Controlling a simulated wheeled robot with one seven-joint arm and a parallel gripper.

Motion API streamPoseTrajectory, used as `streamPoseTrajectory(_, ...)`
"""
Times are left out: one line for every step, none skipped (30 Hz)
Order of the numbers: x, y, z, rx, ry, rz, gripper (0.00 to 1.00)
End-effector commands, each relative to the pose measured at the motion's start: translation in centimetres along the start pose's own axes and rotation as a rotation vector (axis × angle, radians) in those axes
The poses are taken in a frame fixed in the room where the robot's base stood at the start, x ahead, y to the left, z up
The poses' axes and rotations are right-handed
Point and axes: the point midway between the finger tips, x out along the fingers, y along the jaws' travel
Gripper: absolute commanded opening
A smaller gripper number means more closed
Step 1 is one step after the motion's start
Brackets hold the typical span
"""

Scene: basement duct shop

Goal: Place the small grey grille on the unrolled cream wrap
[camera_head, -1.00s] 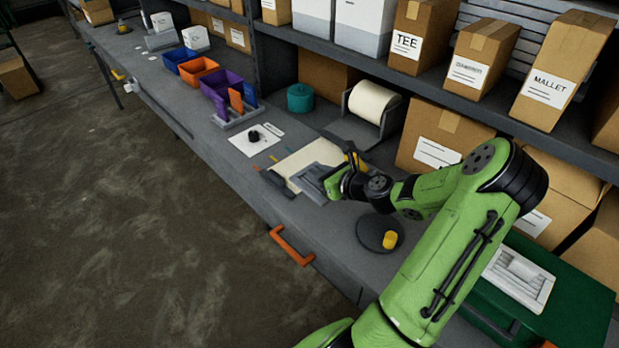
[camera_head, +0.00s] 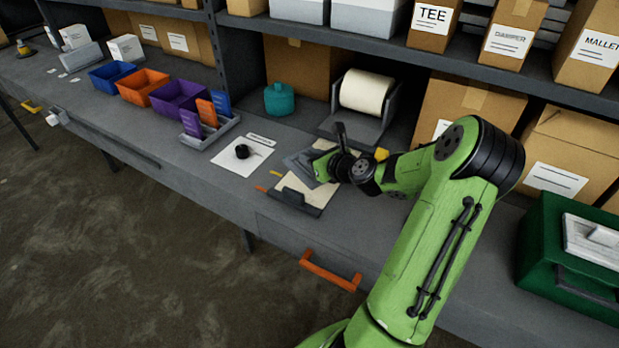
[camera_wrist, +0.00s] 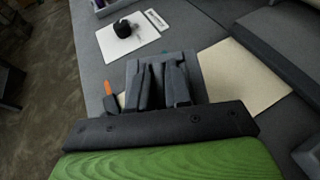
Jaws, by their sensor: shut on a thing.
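The small grey grille (camera_head: 299,163) is a flat grey piece in my gripper (camera_head: 318,166), above the worktop at the left edge of the cream wrap. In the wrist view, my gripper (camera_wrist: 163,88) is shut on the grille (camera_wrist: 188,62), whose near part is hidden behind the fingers. The unrolled cream wrap (camera_head: 308,188) is a flat sheet on the bench. It also shows in the wrist view (camera_wrist: 243,76), mostly to the right of the grille. The grille and my arm cover part of the wrap. I cannot tell whether the grille touches it.
The cream roll (camera_head: 367,92) sits in its holder behind. A white sheet with a black item (camera_head: 242,152) lies to the left, near the purple bin (camera_head: 180,98). A dark bar (camera_head: 293,200) lies across the wrap's near end. A teal container (camera_head: 279,99) stands behind.

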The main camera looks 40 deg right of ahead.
Motion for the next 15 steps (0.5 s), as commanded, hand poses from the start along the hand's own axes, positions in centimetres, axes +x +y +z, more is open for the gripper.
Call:
streamPoseTrajectory(0.5, 0.1, -0.9, 0.002, -0.001, 0.003, 0.00)
streamPoseTrajectory(0.6, 0.1, -1.2, 0.002, -0.002, 0.003, 0.00)
streamPoseTrajectory(0.7, 0.1, -1.6, 0.000, -0.002, 0.002, 0.00)
streamPoseTrajectory(0.9, 0.1, -2.0, 0.000, -0.002, 0.002, 0.00)
streamPoseTrajectory(1.1, 0.1, -2.4, 0.001, -0.002, 0.003, 0.00)
streamPoseTrajectory(1.4, 0.1, -3.1, 0.001, -0.002, 0.003, 0.00)
streamPoseTrajectory(1.6, 0.1, -3.7, 0.002, -0.002, 0.004, 0.00)
streamPoseTrajectory(1.8, 0.1, -4.2, 0.003, -0.002, 0.003, 0.00)
streamPoseTrajectory(2.0, 0.1, -4.7, 0.000, -0.003, 0.002, 0.00)
streamPoseTrajectory(2.1, 0.1, -4.8, 0.000, -0.003, 0.002, 0.00)
streamPoseTrajectory(2.1, 0.1, -4.8, -0.001, -0.003, 0.002, 0.00)
streamPoseTrajectory(2.0, 0.1, -4.7, -0.002, -0.003, 0.001, 0.00)
streamPoseTrajectory(2.0, 0.1, -4.6, -0.003, -0.003, 0.001, 0.00)
streamPoseTrajectory(2.0, 0.1, -4.6, -0.003, -0.003, 0.001, 0.00)
streamPoseTrajectory(2.0, 0.1, -4.6, -0.003, -0.003, 0.001, 0.00)
